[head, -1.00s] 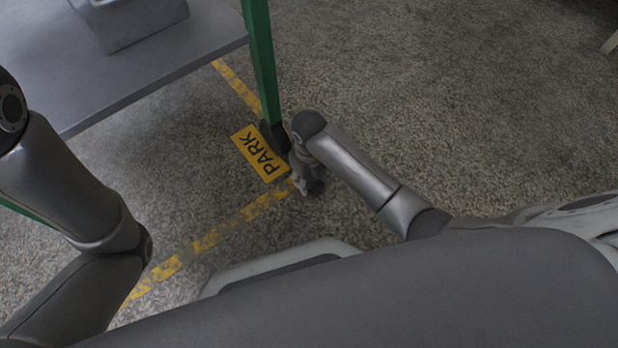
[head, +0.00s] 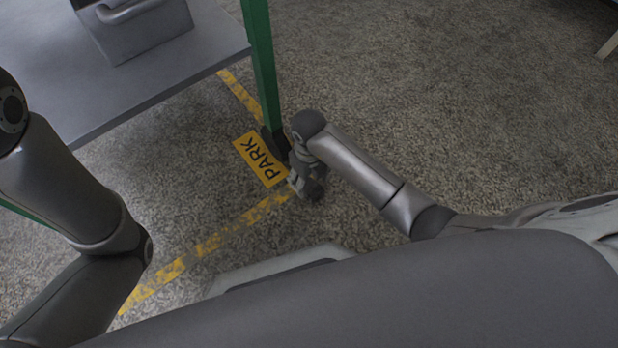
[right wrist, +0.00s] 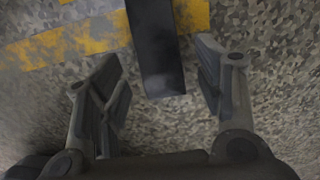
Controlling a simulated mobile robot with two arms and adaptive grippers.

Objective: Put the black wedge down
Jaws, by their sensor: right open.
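The black wedge (right wrist: 158,50) shows in the right wrist view as a dark bar with its near end between my right fingers. My right gripper (right wrist: 158,62) is open, with one finger on each side of it and visible gaps. In the head view my right gripper (head: 312,188) is low over the floor, beside the foot of a green post. A dark piece (head: 276,143) at that foot looks like the wedge; the wrist partly covers its surroundings. My left arm comes in at the left, but its gripper is out of view.
A green post (head: 261,70) stands at the corner of a grey shelf (head: 150,75) bearing a grey metal box (head: 135,30). A yellow PARK sign (head: 260,159) and worn yellow tape (head: 215,243) lie on the speckled floor.

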